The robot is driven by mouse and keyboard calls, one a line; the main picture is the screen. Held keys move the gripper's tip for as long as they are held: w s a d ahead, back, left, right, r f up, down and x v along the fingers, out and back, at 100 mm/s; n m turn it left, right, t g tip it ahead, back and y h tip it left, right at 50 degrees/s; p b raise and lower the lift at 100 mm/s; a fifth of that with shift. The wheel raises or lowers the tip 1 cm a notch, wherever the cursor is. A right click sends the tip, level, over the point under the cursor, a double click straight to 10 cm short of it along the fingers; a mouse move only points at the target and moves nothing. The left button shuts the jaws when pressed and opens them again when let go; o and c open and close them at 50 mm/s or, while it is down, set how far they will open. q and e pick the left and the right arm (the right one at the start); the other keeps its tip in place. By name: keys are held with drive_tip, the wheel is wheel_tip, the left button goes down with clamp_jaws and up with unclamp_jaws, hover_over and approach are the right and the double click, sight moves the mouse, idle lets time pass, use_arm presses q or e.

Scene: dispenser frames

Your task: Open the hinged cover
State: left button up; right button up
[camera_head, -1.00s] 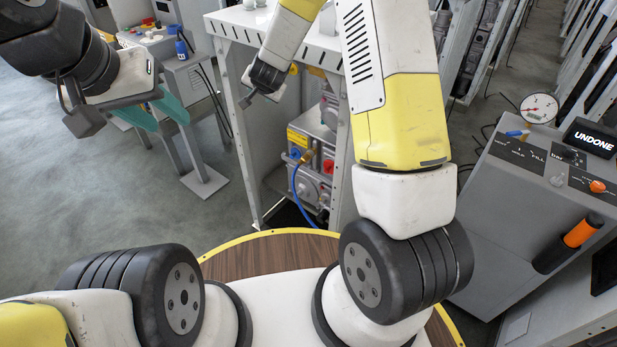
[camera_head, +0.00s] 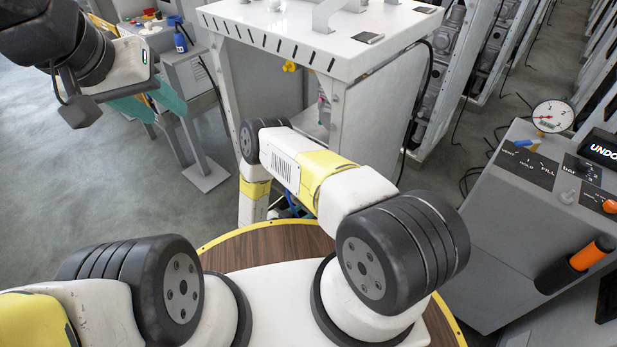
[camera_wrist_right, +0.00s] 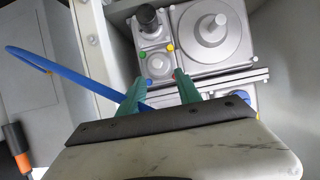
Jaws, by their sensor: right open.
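I cannot pick out the hinged cover for certain. The white dispenser frame (camera_head: 270,32) stands ahead, with a flat top that carries a raised handle (camera_head: 325,14). My right arm reaches down toward its lower opening and hides most of the inside in the head view. In the right wrist view my right gripper (camera_wrist_right: 158,92) is open, its green fingers apart and nothing clearly held.
A grey console (camera_head: 540,200) with a gauge (camera_head: 553,116), an orange-handled nozzle (camera_head: 592,252) and a partly cut-off display stands at the right. A grey stand (camera_head: 190,80) with a blue bottle (camera_head: 180,42) is at the left. Open floor (camera_head: 60,170) lies at the left.

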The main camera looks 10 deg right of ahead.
drive_tip(key=x, duration=0.8)
drive_tip(key=shift+s, duration=0.2)
clamp_jaws()
idle(1.2)
